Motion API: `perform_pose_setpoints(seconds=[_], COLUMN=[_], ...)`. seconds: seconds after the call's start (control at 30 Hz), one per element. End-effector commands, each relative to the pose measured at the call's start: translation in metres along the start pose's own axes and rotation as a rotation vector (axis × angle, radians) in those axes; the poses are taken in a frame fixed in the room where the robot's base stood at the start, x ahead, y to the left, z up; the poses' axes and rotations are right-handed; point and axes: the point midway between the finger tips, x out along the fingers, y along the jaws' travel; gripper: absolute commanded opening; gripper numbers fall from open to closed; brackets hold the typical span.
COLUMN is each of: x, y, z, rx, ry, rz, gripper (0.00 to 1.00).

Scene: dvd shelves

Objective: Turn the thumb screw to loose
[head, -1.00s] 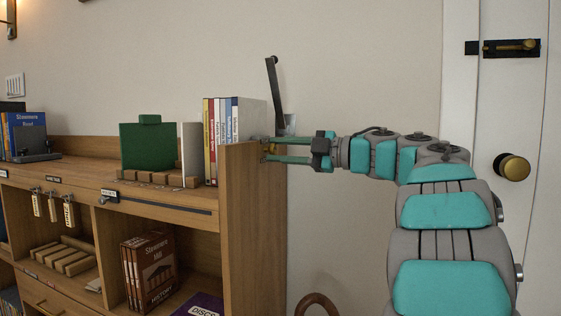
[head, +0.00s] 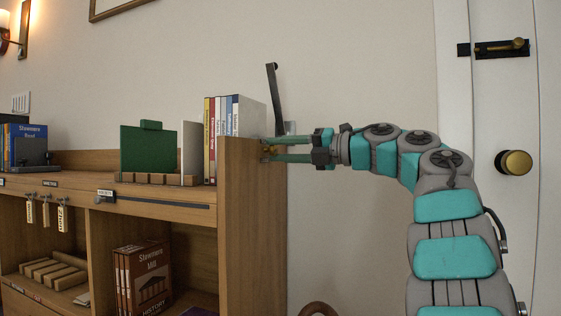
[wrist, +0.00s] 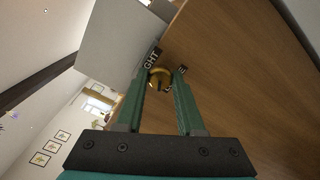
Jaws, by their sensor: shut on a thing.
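The thumb screw (wrist: 159,77) is a small brass knob on the wooden side panel of the shelf. In the wrist view it sits between the two green fingertips of my gripper (wrist: 161,84), which are shut on it. A black label with white letters (wrist: 151,60) is beside the knob, partly hidden. In the head view my gripper (head: 268,151) reaches in from the right to the side panel's outer face. The brass knob shows only as a small spot at the fingertips there.
The wooden side panel (head: 245,230) ends the shelf. Several upright cases (head: 222,128) and a green panel (head: 148,150) stand on top. A dark metal lever (head: 273,95) rises behind my gripper. A white door with a brass knob (head: 514,162) is at the right.

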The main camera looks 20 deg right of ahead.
Motion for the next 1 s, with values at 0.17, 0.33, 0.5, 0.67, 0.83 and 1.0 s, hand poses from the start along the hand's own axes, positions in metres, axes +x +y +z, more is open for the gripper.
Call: perform_pose_setpoints(seconds=[0.17,0.33,0.5,0.67,0.83,1.0], x=[-0.0002,-0.0002,0.0004,0.0004,0.0003,0.0003], y=[-0.004,-0.0035,-0.0023,-0.0026,-0.002,-0.0002], z=[-0.0015,-0.0004,-0.0013,-0.0005,0.0004,0.0005], rx=[-0.168,-0.308,-0.421,-0.522,-0.629,-0.757], ry=[0.001,0.001,0.004,0.004,0.001,0.001], rz=[-0.003,-0.002,-0.003,-0.001,0.001,0.001], gripper=[0.0,0.0,0.0,0.0,0.0,0.0])
